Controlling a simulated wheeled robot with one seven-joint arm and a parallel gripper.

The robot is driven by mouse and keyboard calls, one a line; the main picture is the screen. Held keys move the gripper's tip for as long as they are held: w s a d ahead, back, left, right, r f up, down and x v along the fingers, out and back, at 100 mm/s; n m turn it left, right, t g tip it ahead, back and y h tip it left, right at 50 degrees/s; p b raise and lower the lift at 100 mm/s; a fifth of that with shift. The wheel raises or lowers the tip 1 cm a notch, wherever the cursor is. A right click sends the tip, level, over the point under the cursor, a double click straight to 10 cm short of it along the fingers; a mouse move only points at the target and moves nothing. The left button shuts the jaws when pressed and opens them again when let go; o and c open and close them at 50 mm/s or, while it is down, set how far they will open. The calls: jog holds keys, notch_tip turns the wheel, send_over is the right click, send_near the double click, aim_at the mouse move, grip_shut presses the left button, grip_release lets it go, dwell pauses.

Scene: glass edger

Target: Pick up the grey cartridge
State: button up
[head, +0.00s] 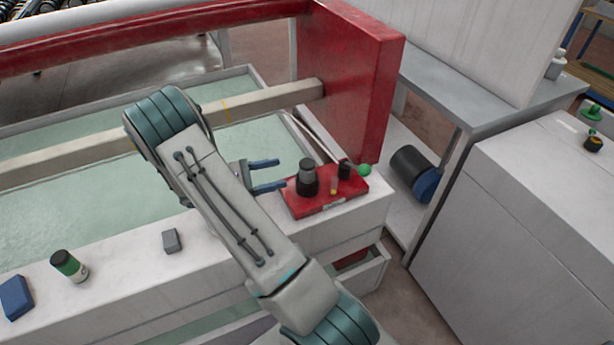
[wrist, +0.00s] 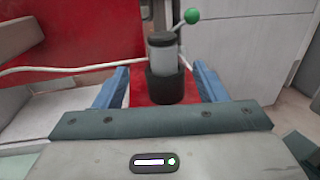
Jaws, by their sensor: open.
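The grey cartridge (head: 307,169) stands upright in a black round holder (head: 307,188) on a red base (head: 326,207), at the right end of the white ledge. In the wrist view the cartridge (wrist: 162,54) has a dark cap and grey sides, and its lower part is hidden in the black holder (wrist: 165,86). My gripper (head: 274,175) is open, its blue fingers pointing at the cartridge from the left in the head view. In the wrist view the fingers (wrist: 162,86) lie either side of the holder, with gaps showing. Nothing is held.
A black cylinder (head: 345,169), a small orange-tipped piece (head: 334,185) and a green ball (head: 364,170) are on or beside the red base. A red upright panel (head: 350,80) rises behind.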

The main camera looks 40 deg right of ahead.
aim_at(313, 167)
jog(key=x, duration=1.1)
jog(key=shift+s+a, duration=0.1)
jog(key=shift+s, duration=0.1)
jog(key=shift+c, duration=0.4)
jog(key=c, duration=1)
